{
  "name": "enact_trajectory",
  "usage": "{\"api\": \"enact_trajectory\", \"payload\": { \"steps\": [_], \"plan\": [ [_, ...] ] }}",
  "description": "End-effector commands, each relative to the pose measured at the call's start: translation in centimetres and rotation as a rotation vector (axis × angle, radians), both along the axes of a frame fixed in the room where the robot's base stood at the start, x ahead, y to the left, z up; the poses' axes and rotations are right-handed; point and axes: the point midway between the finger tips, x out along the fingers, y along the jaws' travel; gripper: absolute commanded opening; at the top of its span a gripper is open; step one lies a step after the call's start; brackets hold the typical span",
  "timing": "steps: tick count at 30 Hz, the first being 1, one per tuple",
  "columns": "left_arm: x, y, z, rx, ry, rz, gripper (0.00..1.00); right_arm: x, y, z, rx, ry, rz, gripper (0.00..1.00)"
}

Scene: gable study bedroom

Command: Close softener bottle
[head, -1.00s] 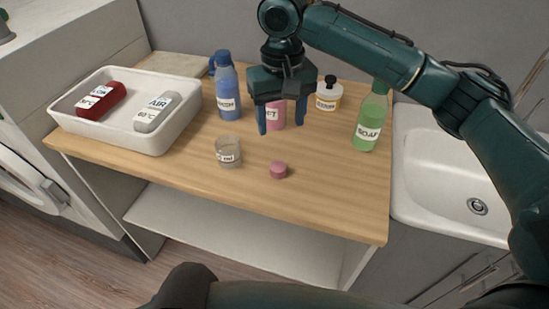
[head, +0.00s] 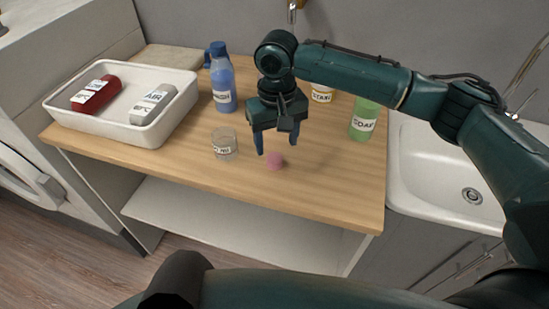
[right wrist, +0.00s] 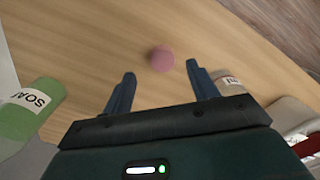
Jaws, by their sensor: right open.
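A small pink cap (head: 275,160) lies on the wooden tabletop near its front, apart from any bottle. It also shows in the right wrist view (right wrist: 161,59), just beyond and between the fingertips. My right gripper (head: 276,148) is open and empty, pointing down just above and behind the cap, with a finger to either side. The same gripper fills the lower part of the right wrist view (right wrist: 160,70). The pink bottle seen earlier behind the gripper is now hidden by it. I cannot read a softener label on any bottle. My left gripper is out of view.
A clear labelled cup (head: 224,146) stands left of the cap. A white tray (head: 150,131) holds red and grey bottles. A sink (head: 425,190) is at right.

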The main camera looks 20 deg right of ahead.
Motion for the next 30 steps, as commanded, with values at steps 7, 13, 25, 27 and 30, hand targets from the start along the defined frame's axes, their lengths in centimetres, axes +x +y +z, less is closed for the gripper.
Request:
{"api": "enact_trajectory", "payload": {
  "steps": [7, 13, 25, 27, 30],
  "plan": [
    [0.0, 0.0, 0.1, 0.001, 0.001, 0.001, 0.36, 0.1, 0.1, -0.8, 0.0, 0.001, 0.0, 0.59],
    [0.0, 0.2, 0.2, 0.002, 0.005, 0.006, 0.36, 0.2, 0.3, -3.9, -0.001, 0.003, -0.001, 0.59],
    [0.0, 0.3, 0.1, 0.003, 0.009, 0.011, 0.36, 0.2, 0.3, -5.2, -0.001, -0.001, 0.001, 0.59],
    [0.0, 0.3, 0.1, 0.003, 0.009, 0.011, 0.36, 0.2, 0.3, -5.2, -0.001, -0.001, 0.001, 0.59],
    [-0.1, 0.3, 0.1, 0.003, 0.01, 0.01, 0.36, 0.2, 0.3, -5.2, 0.0, -0.001, 0.001, 0.53]
  ]
}}
